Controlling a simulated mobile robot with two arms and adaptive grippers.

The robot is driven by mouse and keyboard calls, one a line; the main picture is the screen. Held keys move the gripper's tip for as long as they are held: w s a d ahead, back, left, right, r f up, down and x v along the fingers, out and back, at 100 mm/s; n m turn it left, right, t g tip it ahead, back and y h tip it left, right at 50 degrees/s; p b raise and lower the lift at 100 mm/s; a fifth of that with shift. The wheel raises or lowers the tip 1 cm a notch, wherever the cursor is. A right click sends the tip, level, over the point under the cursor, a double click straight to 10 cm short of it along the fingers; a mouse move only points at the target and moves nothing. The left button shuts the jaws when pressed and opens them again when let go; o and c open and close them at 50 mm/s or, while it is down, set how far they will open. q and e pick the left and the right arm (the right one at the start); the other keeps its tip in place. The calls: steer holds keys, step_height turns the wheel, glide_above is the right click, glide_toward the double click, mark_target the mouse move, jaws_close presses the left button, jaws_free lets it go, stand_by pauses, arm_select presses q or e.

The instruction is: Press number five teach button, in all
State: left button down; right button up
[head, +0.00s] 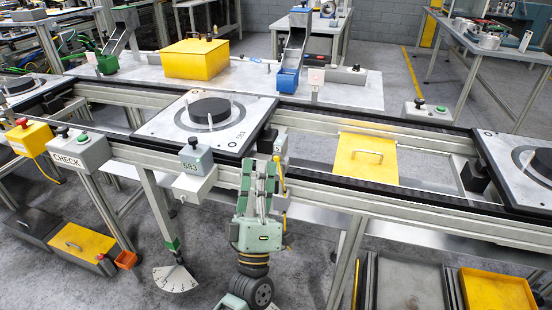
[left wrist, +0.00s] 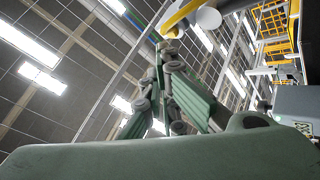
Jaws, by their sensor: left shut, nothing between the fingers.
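A grey box labelled 583 (head: 196,172) with a black knob (head: 193,141) on top sits on the front rail of the conveyor. No label reading five or teach is legible to me. My left gripper (head: 260,168) points up in front of the rail, right of that box, and is shut and empty. It partly covers a second small grey box and a thin yellow part (head: 279,174) there. In the left wrist view its green fingers (left wrist: 170,85) rise below a yellow and grey rounded part (left wrist: 195,18). My right gripper is not in view.
A pallet with a black disc (head: 208,112) lies on the conveyor behind the 583 box. A CHECK box (head: 78,153) with a green button stands left, beside a yellow box with a red button (head: 25,135). A yellow lidded panel (head: 365,160) lies right.

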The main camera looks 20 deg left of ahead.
arm_select(q)
steer(key=s+p, duration=0.1)
steer(key=s, duration=0.4)
steer(key=shift+a, duration=0.1)
stand_by(0.3)
stand_by(0.5)
